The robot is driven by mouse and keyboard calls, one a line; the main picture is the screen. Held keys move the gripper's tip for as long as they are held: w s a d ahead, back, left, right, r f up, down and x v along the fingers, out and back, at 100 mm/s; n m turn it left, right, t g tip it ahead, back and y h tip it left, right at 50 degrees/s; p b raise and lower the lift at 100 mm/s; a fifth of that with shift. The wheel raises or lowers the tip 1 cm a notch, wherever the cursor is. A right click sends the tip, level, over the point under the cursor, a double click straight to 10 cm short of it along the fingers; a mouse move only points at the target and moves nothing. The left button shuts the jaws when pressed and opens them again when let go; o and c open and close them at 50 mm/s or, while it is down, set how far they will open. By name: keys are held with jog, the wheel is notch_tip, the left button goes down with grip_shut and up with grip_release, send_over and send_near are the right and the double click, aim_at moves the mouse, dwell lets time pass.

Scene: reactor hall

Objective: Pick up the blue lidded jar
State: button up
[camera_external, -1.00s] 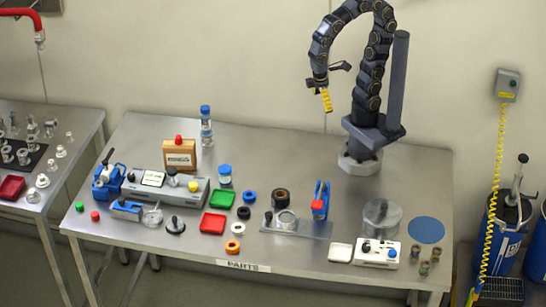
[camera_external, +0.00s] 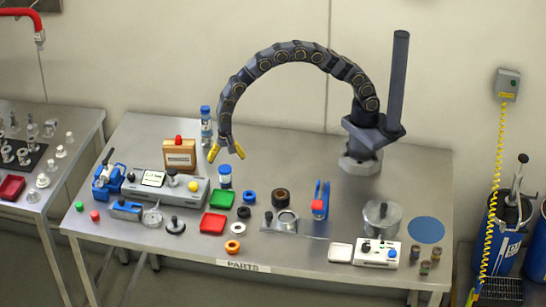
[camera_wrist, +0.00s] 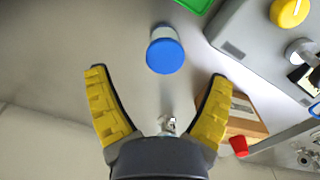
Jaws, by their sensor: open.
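The blue lidded jar (camera_external: 225,177) stands upright on the metal table, with a blue lid and a pale body. In the wrist view its round blue lid (camera_wrist: 165,56) shows near the top centre, its pale body partly hidden beneath. My gripper (camera_external: 227,152) points down above the jar, its yellow fingers spread. In the wrist view the open gripper (camera_wrist: 157,76) has the lid between and slightly beyond its fingertips. Nothing is held, and the fingers look apart from the jar.
A grey instrument (camera_external: 165,186) stands left of the jar, and a wooden box with a red knob (camera_external: 179,154) behind left. A tall blue-capped bottle (camera_external: 206,125) stands behind. A green tray (camera_external: 222,199) and blue ring (camera_external: 249,197) lie in front.

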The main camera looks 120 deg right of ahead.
aim_at(225, 177)
jog(key=shift+w+d+f, duration=0.15)
jog(key=shift+d+f, duration=0.1)
jog(key=shift+f, duration=0.55)
notch_tip(225, 177, down, 7)
jog(key=shift+d+r, duration=0.1)
jog(key=shift+d, duration=0.05)
jog(key=c, duration=1.1)
